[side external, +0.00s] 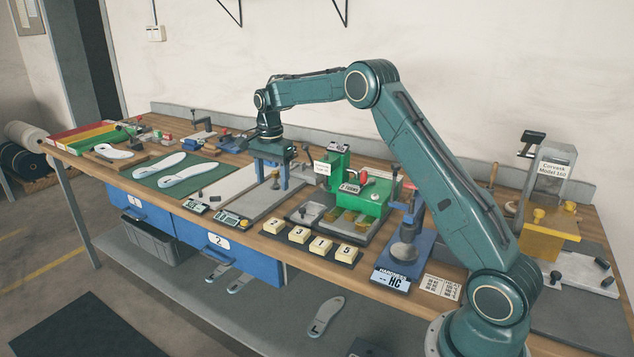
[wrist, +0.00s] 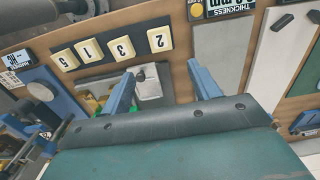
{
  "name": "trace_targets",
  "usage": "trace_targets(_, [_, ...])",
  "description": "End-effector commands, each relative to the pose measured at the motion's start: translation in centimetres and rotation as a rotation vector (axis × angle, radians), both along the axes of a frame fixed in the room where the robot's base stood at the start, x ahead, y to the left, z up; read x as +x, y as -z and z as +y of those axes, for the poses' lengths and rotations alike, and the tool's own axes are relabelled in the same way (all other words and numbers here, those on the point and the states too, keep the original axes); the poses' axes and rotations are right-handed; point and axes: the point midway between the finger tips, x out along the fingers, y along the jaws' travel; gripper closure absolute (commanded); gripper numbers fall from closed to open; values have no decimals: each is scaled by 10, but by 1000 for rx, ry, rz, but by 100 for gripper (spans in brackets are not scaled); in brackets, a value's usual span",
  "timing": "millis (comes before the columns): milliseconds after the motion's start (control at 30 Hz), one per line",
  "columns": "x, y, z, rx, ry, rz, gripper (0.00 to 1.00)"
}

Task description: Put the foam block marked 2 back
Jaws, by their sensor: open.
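The foam block marked 2 (side external: 273,227) is a small cream block at the left end of a dark strip tray (side external: 323,255). In the wrist view the block marked 2 (wrist: 159,40) is at the tray's right end, number side up. Beside it are blocks marked 3 (wrist: 124,46), 1 (wrist: 90,50) and 5 (wrist: 64,59). My gripper (side external: 271,180) points down above the bench, behind and above the tray. Its two blue fingers (wrist: 162,72) are apart with nothing between them. They are clear of the blocks.
A green machine (side external: 368,198) and a blue hardness stand (side external: 405,250) are right of my gripper. A grey plate (side external: 252,195) lies beneath it. Small gauges (side external: 230,219) sit left of the tray. Insoles (side external: 160,167) lie on a green mat farther left.

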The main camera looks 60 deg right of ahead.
Motion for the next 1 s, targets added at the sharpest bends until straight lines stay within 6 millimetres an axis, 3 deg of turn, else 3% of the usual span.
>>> trace_targets(367, [-35, -63, 36, -27, -219, -67, 39])
trace_targets(700, [-100, -124, 82, -76, -512, -149, 39])
trace_targets(1000, [-169, -155, 116, -133, -768, -215, 39])
